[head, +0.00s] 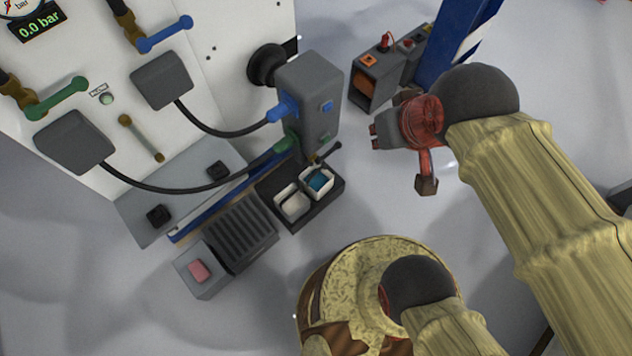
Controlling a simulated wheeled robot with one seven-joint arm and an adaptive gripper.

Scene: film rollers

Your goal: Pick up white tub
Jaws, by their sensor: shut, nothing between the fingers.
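Two small white tubs sit side by side on a black tray (333,190) below the grey box. The left white tub (291,206) shows a pale inside, and the right white tub (317,182) holds something blue. My gripper (374,136), grey and red at the end of my sleeved arm, is up and to the right of both tubs. It points left, shut and empty, and appears apart from them. No part of it hides the tubs.
A grey box (310,100) with hoses stands just behind the tubs. An orange-marked dark case (374,80) is behind my gripper. Pale floor shows around.

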